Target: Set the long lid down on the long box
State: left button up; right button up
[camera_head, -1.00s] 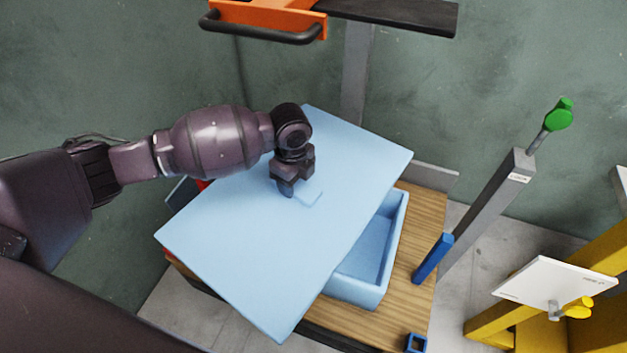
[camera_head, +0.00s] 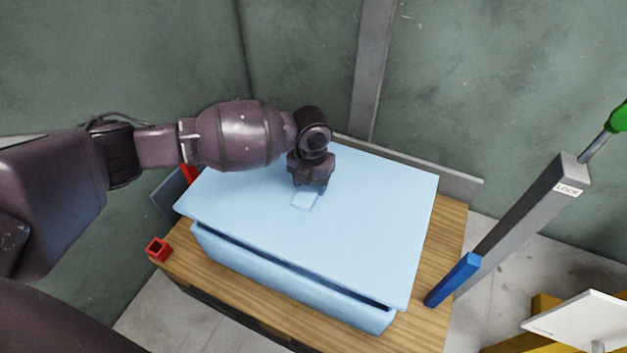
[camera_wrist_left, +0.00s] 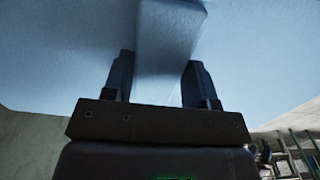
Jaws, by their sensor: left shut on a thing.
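The long lid (camera_head: 265,225) is a flat light-blue panel with a small raised handle (camera_head: 305,200) near its middle. My left gripper (camera_head: 311,190) is above the lid and shut on this handle; in the left wrist view the handle (camera_wrist_left: 165,50) sits between the two dark fingers. The long box (camera_head: 290,288) is light blue and stands on the wooden table under the lid. The lid covers the box's opening almost wholly. A dark gap shows between lid and box along the front side, so the lid is a little above the rim there. My right gripper is not in view.
The wooden table top (camera_head: 440,250) shows around the box. A small red socket (camera_head: 158,249) stands at its left corner and a blue post (camera_head: 455,279) at its right edge. A grey post marked LOCK (camera_head: 530,205) rises at the right. A wall is behind.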

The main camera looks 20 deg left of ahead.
aim_at(312, 193)
pick_arm(q)
jog(key=shift+w+r, duration=0.1)
jog(key=shift+w, duration=0.1)
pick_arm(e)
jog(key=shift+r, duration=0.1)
pick_arm(q)
jog(key=shift+f, duration=0.95)
jog(key=shift+s+f+b, duration=0.1)
jog(key=shift+f+b, duration=0.35)
jog(key=shift+f, duration=0.1)
jog(key=shift+f+b, duration=0.35)
jog(key=shift+f, duration=1.2)
notch_tip(312, 193, down, 3)
jog(key=shift+r+b, duration=0.2)
jog(key=shift+b, duration=0.4)
jog(key=o, duration=1)
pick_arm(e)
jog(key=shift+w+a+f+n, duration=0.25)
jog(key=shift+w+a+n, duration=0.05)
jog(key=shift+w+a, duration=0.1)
